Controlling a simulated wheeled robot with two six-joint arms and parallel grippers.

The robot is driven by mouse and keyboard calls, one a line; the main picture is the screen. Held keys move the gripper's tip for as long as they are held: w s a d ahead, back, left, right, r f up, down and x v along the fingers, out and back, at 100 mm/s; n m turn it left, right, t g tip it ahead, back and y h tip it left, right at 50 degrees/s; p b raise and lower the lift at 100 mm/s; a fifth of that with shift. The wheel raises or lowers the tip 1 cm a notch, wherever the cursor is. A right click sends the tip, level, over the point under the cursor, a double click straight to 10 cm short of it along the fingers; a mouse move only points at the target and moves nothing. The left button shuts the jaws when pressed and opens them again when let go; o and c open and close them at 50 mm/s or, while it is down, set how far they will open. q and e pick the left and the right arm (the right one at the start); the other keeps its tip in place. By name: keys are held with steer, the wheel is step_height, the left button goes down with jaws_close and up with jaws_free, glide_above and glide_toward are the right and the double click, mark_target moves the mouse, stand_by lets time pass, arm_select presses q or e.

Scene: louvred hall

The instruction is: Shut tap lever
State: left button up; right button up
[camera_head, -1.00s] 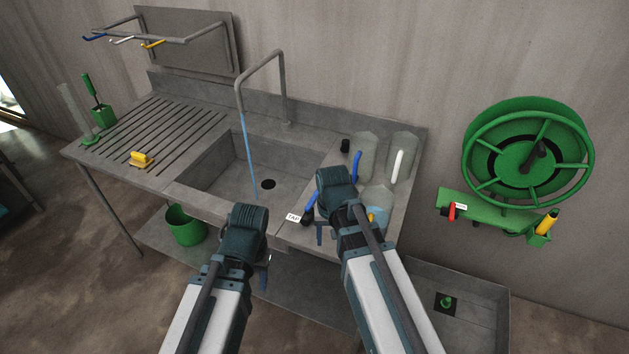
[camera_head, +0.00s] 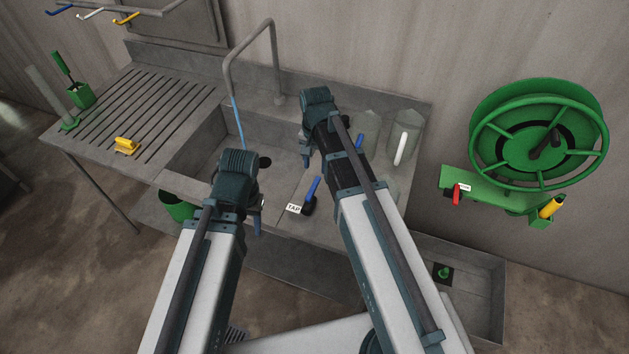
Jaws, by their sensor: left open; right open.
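The tap lever (camera_head: 313,188) is a blue handle on a dark round base at the front rim of the sink unit, beside a white "TAP" label (camera_head: 293,208). It slants up and to the right. A blue stream of water (camera_head: 238,122) runs from the grey bent spout (camera_head: 268,38) into the sink basin. My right gripper (camera_head: 306,152) is open and empty, behind the lever and apart from it. My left gripper (camera_head: 257,208) is open and empty, left of the lever over the sink's front edge; its fingers are partly hidden.
Clear jugs (camera_head: 402,145) stand on the right counter, partly behind my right arm. A green hose reel (camera_head: 535,140) with a red lever (camera_head: 457,195) hangs on the right wall. A yellow brush (camera_head: 127,146) lies on the ribbed drainboard (camera_head: 160,110).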

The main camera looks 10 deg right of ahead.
mark_target(315, 183)
steer(key=shift+f+b, duration=4.75)
steer(key=shift+f, duration=0.2)
jaws_close()
